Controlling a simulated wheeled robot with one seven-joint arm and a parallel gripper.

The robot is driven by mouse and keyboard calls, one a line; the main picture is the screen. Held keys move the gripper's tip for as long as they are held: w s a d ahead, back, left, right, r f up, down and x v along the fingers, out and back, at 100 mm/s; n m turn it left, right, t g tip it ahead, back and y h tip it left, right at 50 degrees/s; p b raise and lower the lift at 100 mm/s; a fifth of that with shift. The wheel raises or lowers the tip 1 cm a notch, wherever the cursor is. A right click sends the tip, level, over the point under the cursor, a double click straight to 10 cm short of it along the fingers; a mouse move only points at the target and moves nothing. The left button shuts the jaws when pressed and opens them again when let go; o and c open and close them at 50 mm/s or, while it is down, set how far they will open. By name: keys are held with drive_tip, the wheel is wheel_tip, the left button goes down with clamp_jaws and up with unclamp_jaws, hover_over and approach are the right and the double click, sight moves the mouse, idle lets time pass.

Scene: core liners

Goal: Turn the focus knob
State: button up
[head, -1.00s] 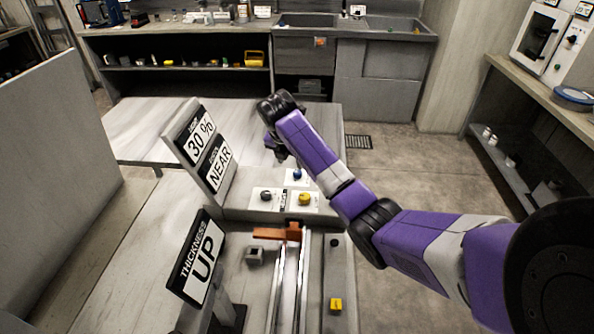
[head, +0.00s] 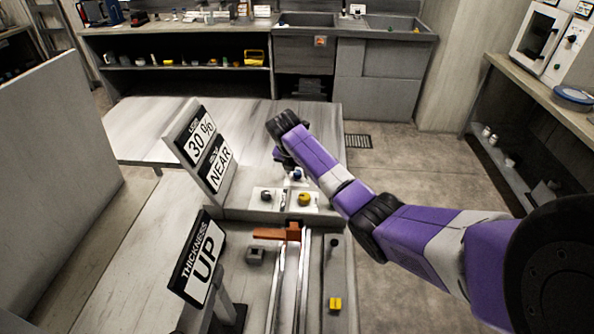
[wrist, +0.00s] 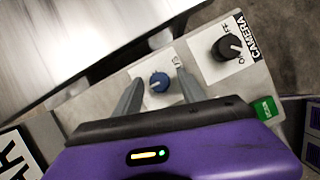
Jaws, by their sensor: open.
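A blue knob (wrist: 158,82) with a pale pointer line sits on a white plate in the wrist view; its label cannot be read. My gripper (wrist: 158,75) is open, with one finger on each side of this knob; whether they touch it is unclear. In the head view the blue knob (head: 297,174) is partly hidden by my gripper (head: 294,167). A yellow knob (head: 304,198) and a dark knob (head: 265,195) are nearer on the same panel. A display sign (head: 215,165) reads "NEAR", below one reading "30%".
A black knob (wrist: 228,48) labelled "CAMERA", OFF and ON, is close to the right finger. A green block (wrist: 265,108) is at the right. A sign (head: 203,262) reads "THICKNESS UP". An orange part (head: 292,232) sits on rails in front of the panel.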

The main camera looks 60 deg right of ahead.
clamp_jaws()
drive_tip(key=shift+w+r+m+p, duration=0.1)
drive_tip(key=shift+r+m+p, duration=0.05)
drive_tip(key=shift+m+p, duration=0.3)
drive_tip(key=shift+m+g, duration=0.6)
drive_tip(key=shift+m, duration=0.55)
unclamp_jaws()
drive_tip(key=v, duration=0.7)
drive_tip(key=shift+a+r, duration=0.2)
drive_tip(key=shift+r, duration=0.05)
